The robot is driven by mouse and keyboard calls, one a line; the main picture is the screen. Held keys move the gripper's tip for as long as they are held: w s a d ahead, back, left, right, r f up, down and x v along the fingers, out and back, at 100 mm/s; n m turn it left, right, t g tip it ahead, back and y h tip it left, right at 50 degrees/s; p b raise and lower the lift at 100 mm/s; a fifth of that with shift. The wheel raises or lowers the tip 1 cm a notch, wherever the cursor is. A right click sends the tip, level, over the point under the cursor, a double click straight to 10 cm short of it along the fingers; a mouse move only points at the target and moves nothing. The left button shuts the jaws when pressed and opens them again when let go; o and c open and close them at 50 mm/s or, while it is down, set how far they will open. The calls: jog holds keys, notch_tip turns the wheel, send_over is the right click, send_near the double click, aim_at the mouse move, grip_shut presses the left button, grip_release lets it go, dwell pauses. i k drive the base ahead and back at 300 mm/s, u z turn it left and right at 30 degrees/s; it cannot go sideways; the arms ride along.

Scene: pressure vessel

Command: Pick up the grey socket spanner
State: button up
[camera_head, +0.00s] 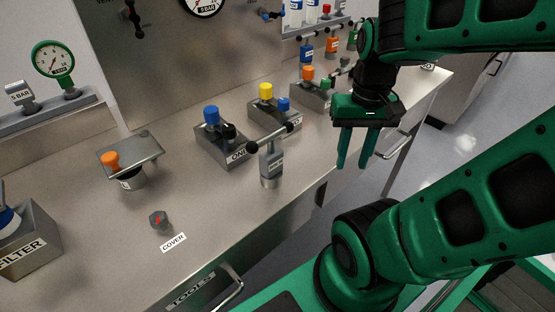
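The grey socket spanner (271,165) appears to be the upright grey cylinder with a small label and a crossbar with black ball ends. It stands on the steel worktop (225,225) near the front edge. The label is too small to read. My gripper (355,166) points down, to the right of the spanner and apart from it, beyond the worktop's front edge. Its two green fingers are spread with nothing visible between them. The spanner's lower end is in view and nothing covers it.
Blocks with blue (211,115), yellow (265,91) and orange (307,73) knobs stand behind the spanner. A small dark hex part (159,220) with a red mark lies by the COVER label. A drawer handle (226,290) juts from the front. Bare worktop lies left of the spanner.

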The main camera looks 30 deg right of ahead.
aim_at(272, 160)
jog(key=k, duration=1.1)
jog(key=z, duration=0.7)
jog(key=i, duration=1.05)
